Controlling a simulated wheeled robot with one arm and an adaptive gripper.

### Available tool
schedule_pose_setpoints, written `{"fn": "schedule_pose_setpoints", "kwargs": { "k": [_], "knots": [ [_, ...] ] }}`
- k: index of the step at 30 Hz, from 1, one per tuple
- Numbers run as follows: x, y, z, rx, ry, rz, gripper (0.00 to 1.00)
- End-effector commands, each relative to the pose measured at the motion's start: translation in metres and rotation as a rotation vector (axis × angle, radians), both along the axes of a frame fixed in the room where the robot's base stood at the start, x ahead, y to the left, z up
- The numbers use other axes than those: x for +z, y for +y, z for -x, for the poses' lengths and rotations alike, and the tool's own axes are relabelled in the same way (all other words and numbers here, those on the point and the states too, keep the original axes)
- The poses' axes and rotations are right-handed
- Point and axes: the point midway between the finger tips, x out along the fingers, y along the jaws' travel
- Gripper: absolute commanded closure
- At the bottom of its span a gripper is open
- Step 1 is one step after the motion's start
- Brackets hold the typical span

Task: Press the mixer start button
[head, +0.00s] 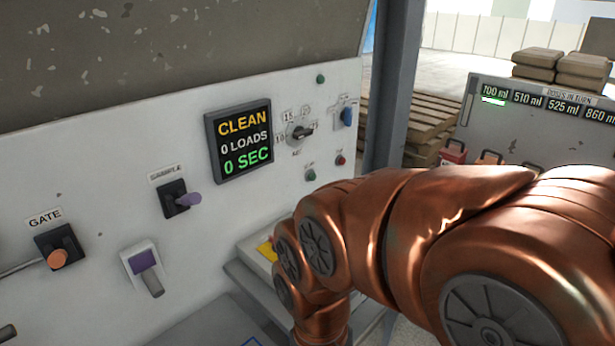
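The white control panel (90,175) fills the left and middle of the head view. On its right side, below the rotary dial (299,133), are a small green button (310,175) and a small red button (341,159). The labels above these buttons are too small to read, so I cannot tell which one is the mixer start. My copper arm crosses the lower right, in front of the panel's lower right part. My gripper is out of the picture below the bottom edge.
A display (243,141) reads CLEAN, 0 LOADS, 0 SEC. A grey post (396,90) stands right of the panel.

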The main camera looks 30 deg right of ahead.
Motion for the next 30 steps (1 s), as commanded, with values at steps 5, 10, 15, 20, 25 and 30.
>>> {"fn": "schedule_pose_setpoints", "kwargs": {
  "k": [5, 10, 15, 20, 25, 30],
  "knots": [
    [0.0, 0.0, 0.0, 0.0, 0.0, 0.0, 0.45],
    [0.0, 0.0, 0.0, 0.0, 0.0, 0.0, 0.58],
    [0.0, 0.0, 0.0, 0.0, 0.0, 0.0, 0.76],
    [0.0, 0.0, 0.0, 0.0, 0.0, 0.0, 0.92],
    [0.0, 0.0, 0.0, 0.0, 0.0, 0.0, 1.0],
    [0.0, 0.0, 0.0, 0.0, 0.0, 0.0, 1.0]
  ]
}}
